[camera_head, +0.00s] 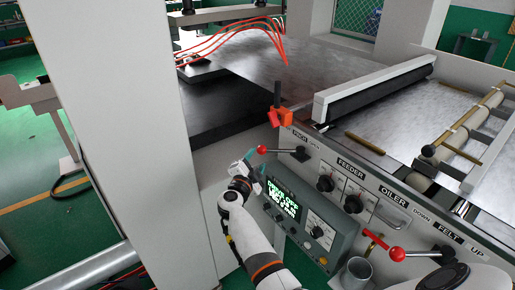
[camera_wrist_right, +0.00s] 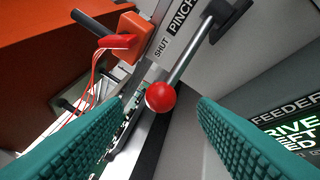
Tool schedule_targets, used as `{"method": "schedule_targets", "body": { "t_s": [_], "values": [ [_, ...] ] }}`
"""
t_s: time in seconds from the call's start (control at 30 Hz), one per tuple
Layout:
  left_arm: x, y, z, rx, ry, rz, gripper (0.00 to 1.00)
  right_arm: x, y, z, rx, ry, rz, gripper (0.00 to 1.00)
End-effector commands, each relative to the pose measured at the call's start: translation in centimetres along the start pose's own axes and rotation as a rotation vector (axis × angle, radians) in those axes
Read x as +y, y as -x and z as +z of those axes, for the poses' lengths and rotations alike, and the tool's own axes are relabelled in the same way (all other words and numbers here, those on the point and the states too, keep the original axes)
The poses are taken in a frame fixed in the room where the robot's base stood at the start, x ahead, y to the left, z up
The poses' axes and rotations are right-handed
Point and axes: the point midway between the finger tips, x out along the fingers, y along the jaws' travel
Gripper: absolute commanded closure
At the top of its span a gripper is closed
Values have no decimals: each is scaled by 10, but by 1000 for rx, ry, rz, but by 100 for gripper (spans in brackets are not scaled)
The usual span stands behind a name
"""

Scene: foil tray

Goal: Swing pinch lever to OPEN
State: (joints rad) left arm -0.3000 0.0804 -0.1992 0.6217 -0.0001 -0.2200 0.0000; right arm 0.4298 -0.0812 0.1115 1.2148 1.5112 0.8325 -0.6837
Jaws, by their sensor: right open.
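The pinch lever has a red ball knob (camera_head: 262,149) and a metal rod running to a black hub on the grey front panel, below the PINCH label. In the head view the rod points left from the hub. In the right wrist view the red knob (camera_wrist_right: 160,97) sits between the teal fingers, with clear gaps on both sides, and the SHUT label is beside the rod. My right gripper (camera_head: 249,164) is open at the knob, not closed on it. My left gripper is not in view.
An orange clamp with a dark handle (camera_head: 279,118) stands just above the lever. A control box with a green display (camera_head: 284,199) is right below my gripper. A second red-knobbed lever (camera_head: 397,254) and black dials are farther right. A white column (camera_head: 120,120) stands left.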

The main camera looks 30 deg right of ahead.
Motion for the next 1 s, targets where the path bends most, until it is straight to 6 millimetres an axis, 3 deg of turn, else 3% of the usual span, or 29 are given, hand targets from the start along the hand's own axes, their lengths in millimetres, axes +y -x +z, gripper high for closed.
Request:
{"method": "schedule_targets", "body": {
  "t_s": [0.03, 0.2, 0.4, 0.83, 0.87, 1.0],
  "values": [
    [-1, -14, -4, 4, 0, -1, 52, -4, -13, -3, -3, -1, 2, 47],
    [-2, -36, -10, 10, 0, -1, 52, -5, -47, -4, -2, 0, 3, 47],
    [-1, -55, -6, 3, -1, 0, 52, -3, -76, -3, 0, 0, 4, 47],
    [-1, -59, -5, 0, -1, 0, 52, 0, -87, -1, 2, 1, 2, 47],
    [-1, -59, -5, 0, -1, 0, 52, 0, -87, -1, 2, 1, 2, 49],
    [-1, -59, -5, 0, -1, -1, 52, 0, -86, -1, 2, 1, 2, 71]
  ]
}}
